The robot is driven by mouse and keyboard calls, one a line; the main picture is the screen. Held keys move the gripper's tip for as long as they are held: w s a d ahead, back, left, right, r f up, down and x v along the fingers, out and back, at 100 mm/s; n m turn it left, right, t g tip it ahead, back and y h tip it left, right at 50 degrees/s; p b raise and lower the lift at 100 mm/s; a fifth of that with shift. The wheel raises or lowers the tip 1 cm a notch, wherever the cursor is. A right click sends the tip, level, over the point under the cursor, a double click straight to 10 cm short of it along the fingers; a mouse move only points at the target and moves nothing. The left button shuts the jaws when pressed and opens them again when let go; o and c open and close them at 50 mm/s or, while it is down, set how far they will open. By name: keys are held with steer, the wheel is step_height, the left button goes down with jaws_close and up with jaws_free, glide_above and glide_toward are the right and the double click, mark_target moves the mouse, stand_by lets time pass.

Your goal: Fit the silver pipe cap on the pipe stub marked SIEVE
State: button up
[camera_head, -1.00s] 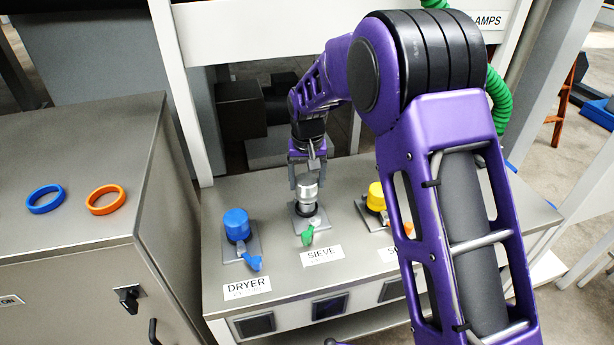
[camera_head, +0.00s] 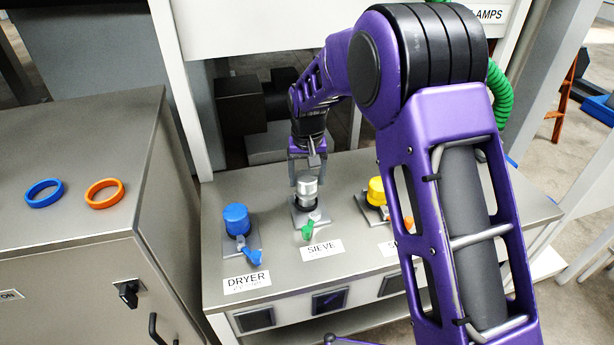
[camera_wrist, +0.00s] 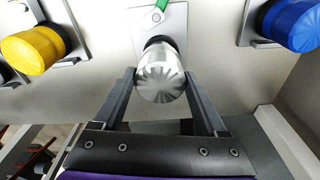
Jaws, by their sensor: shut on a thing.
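The silver pipe cap (camera_head: 307,187) sits at the top of the middle stub, behind the label SIEVE (camera_head: 321,249). It also shows in the wrist view (camera_wrist: 160,75), between the two fingers. My gripper (camera_head: 306,178) reaches it from behind and is shut on it. The cap looks upright over the dark SIEVE stub (camera_head: 306,203), whose lower part shows beneath it with a green lever (camera_head: 308,230) in front. In the wrist view the cap hides most of the stub, so how deep it sits cannot be told.
A blue cap (camera_head: 236,219) stands on the DRYER stub to the left and a yellow cap (camera_head: 377,191) on the stub to the right. A blue ring (camera_head: 43,194) and an orange ring (camera_head: 104,193) lie on the left cabinet. My arm covers the bench's right part.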

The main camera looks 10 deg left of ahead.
steer(key=shift+f, duration=0.3)
steer(key=shift+f+b, duration=0.45)
steer(key=shift+f, duration=0.2)
stand_by(0.5)
steer(key=shift+f+b, duration=0.3)
steer(key=shift+f, duration=0.1)
steer(key=shift+f, duration=0.35)
steer(key=o, duration=1.4)
steer(key=r, duration=0.5)
steer(key=s+r+p, duration=0.1)
steer(key=r, duration=0.5)
steer(key=s+r, duration=0.1)
steer(key=r, duration=0.5)
steer(key=shift+d+r, duration=0.2)
steer(key=shift+d, duration=0.1)
